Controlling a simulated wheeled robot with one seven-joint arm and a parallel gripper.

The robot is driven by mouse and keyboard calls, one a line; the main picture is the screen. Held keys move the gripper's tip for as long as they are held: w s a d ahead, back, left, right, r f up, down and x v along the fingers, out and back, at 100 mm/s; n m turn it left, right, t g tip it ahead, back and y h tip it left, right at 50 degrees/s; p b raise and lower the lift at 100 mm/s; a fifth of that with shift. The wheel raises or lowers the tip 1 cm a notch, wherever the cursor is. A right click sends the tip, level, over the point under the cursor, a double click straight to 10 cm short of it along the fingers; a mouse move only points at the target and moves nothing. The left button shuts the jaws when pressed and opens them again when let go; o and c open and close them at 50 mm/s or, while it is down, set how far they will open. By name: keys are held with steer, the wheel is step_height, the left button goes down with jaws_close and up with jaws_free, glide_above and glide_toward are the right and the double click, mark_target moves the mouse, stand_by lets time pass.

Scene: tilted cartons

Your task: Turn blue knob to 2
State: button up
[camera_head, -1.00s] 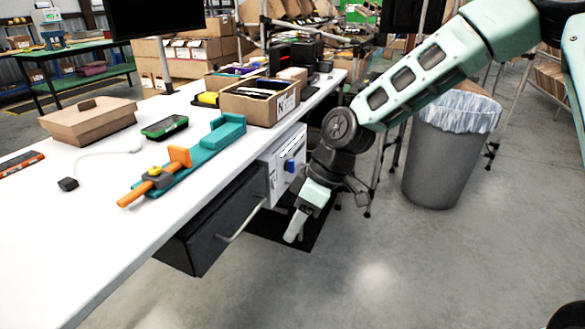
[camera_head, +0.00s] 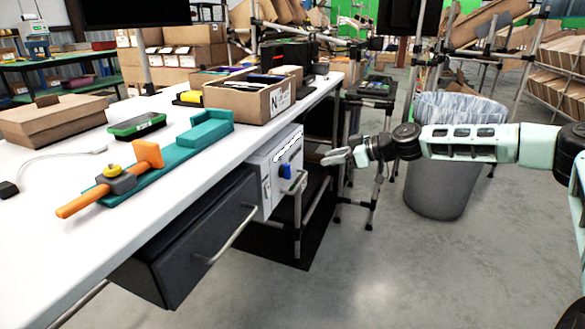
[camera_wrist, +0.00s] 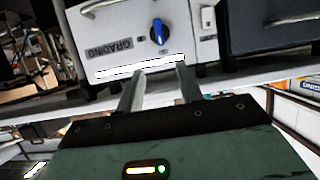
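The blue knob (camera_head: 285,171) is on the front of a light grey box (camera_head: 263,192) under the table. In the wrist view the blue knob (camera_wrist: 159,32) sits on a panel (camera_wrist: 112,26) lettered "GRADING", which appears upside down. The knob's ridge runs nearly up and down there; no scale numbers are legible. My gripper (camera_head: 337,157) is to the right of the box in the head view, with a visible gap. In the wrist view my gripper (camera_wrist: 160,69) has two fingers apart, with nothing between them, and the knob beyond them.
A dark drawer (camera_head: 190,240) with a bar handle is left of the box. The white table (camera_head: 50,245) overhangs both and carries an orange and teal clamp (camera_head: 150,165) and a carton (camera_head: 250,103). A grey bin (camera_head: 440,180) stands at right. Floor in front is clear.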

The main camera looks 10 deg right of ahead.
mark_target(286, 171)
steer(key=b+x, duration=0.1)
steer(key=x, duration=1.2)
steer(key=shift+a+f, duration=0.1)
steer(key=shift+a, duration=0.05)
jaws_close()
